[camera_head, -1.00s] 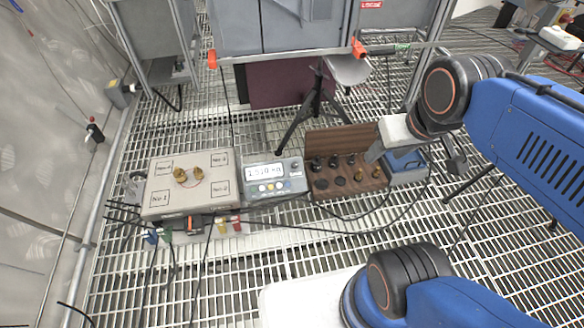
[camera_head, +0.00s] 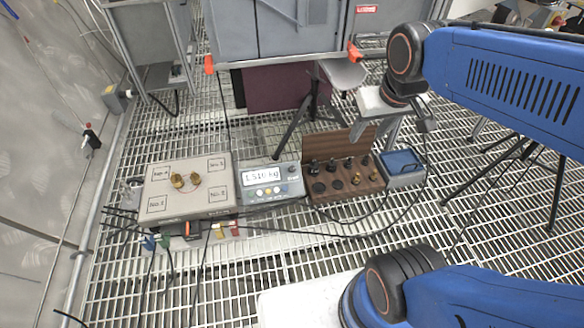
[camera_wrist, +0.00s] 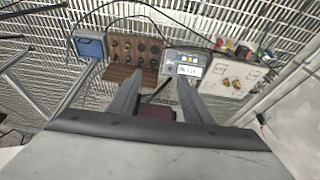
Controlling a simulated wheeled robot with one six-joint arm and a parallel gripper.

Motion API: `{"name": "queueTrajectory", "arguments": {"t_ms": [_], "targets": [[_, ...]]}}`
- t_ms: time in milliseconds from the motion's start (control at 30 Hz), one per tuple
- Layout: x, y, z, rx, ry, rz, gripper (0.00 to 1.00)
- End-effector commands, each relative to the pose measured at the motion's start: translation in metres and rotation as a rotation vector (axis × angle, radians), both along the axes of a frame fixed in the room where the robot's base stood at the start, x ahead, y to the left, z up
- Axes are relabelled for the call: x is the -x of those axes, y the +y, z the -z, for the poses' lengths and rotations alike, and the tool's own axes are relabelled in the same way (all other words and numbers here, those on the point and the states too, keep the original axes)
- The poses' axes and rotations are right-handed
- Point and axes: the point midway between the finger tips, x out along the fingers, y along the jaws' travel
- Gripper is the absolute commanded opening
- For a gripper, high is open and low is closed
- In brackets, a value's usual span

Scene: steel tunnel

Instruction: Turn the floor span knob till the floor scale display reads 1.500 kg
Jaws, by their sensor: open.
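The floor scale display (camera_head: 264,183) is a grey box left of the wooden weight block. Its screen appears to read 1.510 kg, though the digits are small. A small dark knob (camera_head: 292,169) sits at the upper right of its face and looks like the span knob. The scale platform (camera_head: 216,199) stands to its left with two brass weights (camera_head: 186,181) on it. My gripper (camera_wrist: 157,85) is open and empty, above and away from the display box. In the wrist view the display (camera_wrist: 187,70) lies beyond the fingers; the knob is too small to make out there.
A wooden block (camera_head: 345,196) with several dark and brass weights, and a raised back board, stands right of the display. A blue-topped box (camera_head: 403,168) is beside it. Cables cross the grating in front. A tripod (camera_head: 299,122) and grey cabinets stand behind.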

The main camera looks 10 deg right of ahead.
Motion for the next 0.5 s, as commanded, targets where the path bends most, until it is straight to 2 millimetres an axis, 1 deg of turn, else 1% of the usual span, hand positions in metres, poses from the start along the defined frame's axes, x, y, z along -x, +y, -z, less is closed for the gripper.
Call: {"name": "queueTrajectory", "arguments": {"t_ms": [33,267,500], "targets": [[-0.014,0.001,0.002,0.003,0.013,-0.003,0.45],[-0.072,0.007,0.011,0.015,0.054,-0.011,0.45],[-0.133,0.016,0.032,0.029,0.097,-0.022,0.45]]}}
